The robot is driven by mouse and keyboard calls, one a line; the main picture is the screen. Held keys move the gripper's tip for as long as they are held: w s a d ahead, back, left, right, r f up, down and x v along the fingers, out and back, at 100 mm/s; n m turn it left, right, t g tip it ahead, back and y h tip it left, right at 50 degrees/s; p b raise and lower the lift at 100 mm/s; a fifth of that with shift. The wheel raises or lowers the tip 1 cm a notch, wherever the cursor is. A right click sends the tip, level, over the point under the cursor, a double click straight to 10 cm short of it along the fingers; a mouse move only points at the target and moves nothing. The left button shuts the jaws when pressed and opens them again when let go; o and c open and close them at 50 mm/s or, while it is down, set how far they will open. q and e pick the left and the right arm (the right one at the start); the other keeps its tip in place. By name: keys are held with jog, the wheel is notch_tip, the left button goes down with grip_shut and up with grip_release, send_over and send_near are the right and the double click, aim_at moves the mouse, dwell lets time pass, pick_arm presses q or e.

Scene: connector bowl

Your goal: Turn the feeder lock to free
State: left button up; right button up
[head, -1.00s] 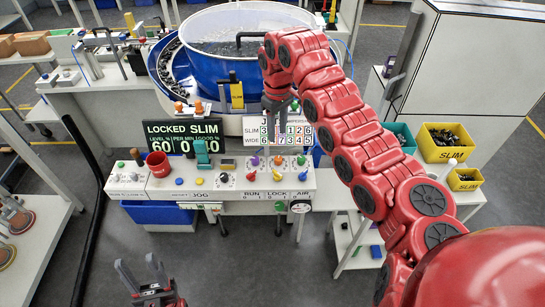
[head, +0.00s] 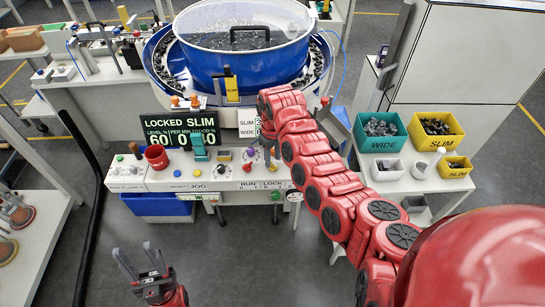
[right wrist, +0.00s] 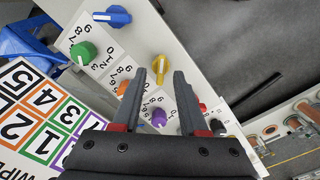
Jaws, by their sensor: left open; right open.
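A yellow knob (right wrist: 159,65), which seems to be the feeder lock by its place above the LOCK label (head: 271,185), shows between my right fingertips in the right wrist view. My right gripper (right wrist: 160,76) is open around or just above it; I cannot tell whether it touches. The display (head: 180,130) reads LOCKED SLIM. My left gripper (head: 134,250) is open and empty in front of the panel, well away from it.
A blue knob (right wrist: 115,17), red knob (right wrist: 201,107), green dial (right wrist: 84,53), orange dial (right wrist: 121,88) and purple dial (right wrist: 159,117) sit close around. A number card (right wrist: 35,105) stands behind. The blue feeder bowl (head: 245,60) is beyond; bins (head: 383,143) stand at right.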

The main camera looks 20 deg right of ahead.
jog(key=shift+f, duration=0.75)
grip_shut()
